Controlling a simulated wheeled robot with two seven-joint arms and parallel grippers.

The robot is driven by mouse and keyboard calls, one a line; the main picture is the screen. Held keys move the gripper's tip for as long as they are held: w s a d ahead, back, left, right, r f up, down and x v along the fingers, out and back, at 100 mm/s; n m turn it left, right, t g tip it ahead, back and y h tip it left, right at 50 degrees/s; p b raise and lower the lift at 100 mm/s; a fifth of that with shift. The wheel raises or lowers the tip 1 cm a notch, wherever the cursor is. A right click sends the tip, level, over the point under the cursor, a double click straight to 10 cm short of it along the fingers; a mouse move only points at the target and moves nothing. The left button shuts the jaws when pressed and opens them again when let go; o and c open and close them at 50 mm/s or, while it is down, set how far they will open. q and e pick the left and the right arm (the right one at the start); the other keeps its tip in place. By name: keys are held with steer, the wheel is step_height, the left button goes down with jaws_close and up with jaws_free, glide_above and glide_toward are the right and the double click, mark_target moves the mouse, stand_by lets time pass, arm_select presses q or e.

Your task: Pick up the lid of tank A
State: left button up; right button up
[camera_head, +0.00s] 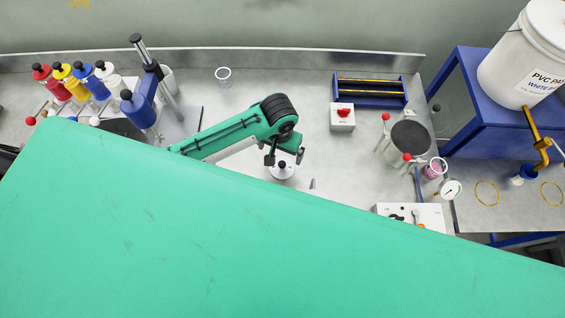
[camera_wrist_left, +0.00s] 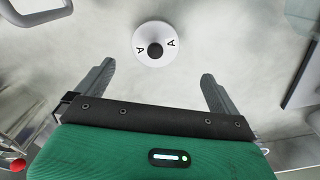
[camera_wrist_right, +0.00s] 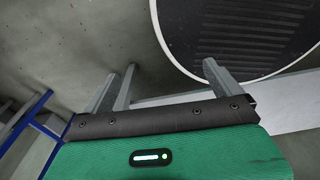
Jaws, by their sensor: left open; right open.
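The lid of tank A (camera_head: 286,175) is a small white disc with a black knob, lying on the grey bench top in the middle of the head view. In the left wrist view the lid (camera_wrist_left: 147,33) shows two letters A and sits beyond the fingertips, between their lines. My left gripper (camera_head: 284,157) is open and empty, just above and beside the lid, with no contact that I can see. My right gripper (camera_wrist_right: 163,72) is open and empty in the right wrist view and not visible in the head view. Tank A itself I cannot make out for sure.
Several coloured bottles (camera_head: 73,82) and a blue press-like stand (camera_head: 140,107) are at the left. A red-knobbed switch box (camera_head: 342,117), a dark round plate (camera_head: 410,137) and a pressure gauge (camera_head: 451,190) are at the right. A white PVC bucket (camera_head: 515,70) stands far right. Bench around the lid is clear.

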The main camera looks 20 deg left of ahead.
mark_target(282, 164)
arm_select(q)
step_height(282, 164, down, 3)
steer(key=shift+w+d+f+p, duration=0.1)
steer(key=shift+w+p, duration=0.05)
steer(key=shift+p, duration=0.25)
steer(key=f, duration=0.1)
steer(key=f+p, duration=0.2)
steer(key=f, duration=0.1)
steer(key=shift+s+d, duration=0.25)
steer(key=shift+s, duration=0.1)
steer(key=shift+f, duration=0.45)
steer(key=c, duration=1)
steer(key=shift+c, duration=0.3)
arm_select(e)
steer(key=r, duration=0.1)
steer(key=w+r, duration=0.1)
steer(key=r, duration=0.1)
steer(key=shift+w+d+r, duration=0.2)
steer(key=shift+w+d, duration=0.05)
steer(key=shift+w, duration=0.15)
arm_select(q)
steer(key=shift+r, duration=0.1)
arm_select(e)
steer(key=shift+a, duration=0.1)
